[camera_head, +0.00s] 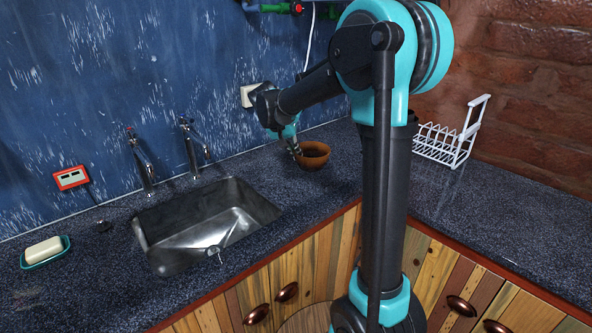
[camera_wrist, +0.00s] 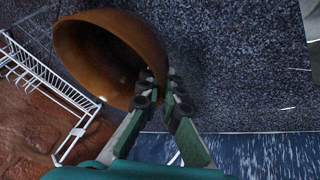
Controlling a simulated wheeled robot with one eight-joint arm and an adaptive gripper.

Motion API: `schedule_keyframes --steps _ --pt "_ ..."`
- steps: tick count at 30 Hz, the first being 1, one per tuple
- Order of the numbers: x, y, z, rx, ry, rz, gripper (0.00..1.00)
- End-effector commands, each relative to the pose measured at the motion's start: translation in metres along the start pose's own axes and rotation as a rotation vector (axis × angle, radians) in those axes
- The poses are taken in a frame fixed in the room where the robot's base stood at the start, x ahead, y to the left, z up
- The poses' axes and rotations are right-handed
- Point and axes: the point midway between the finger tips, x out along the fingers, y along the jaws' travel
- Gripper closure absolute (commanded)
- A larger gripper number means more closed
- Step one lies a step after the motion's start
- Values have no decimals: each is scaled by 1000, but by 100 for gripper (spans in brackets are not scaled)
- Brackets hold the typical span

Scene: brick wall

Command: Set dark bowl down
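The bowl (camera_head: 315,160) is brown-orange outside with a dark inside. My gripper (camera_head: 295,149) is at the bowl's left rim. In the wrist view the bowl (camera_wrist: 100,40) fills the upper left, and the fingers of my gripper (camera_wrist: 160,88) are closed with its rim between the tips. I cannot tell whether the bowl's base touches the counter or is just above it.
A white wire rack (camera_head: 440,145) stands right of the bowl, partly behind my arm. A metal sink (camera_head: 205,225) with two taps is to the left. A soap dish (camera_head: 45,252) lies far left.

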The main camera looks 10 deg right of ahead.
Motion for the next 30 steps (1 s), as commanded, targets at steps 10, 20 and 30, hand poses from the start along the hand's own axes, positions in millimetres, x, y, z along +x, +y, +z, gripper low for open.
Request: schedule_keyframes --steps 10,20,30 --pt "28 -10 12 0 0 0 100" --pt "56 -18 25 0 0 0 100" --pt "58 -19 26 0 0 0 89"
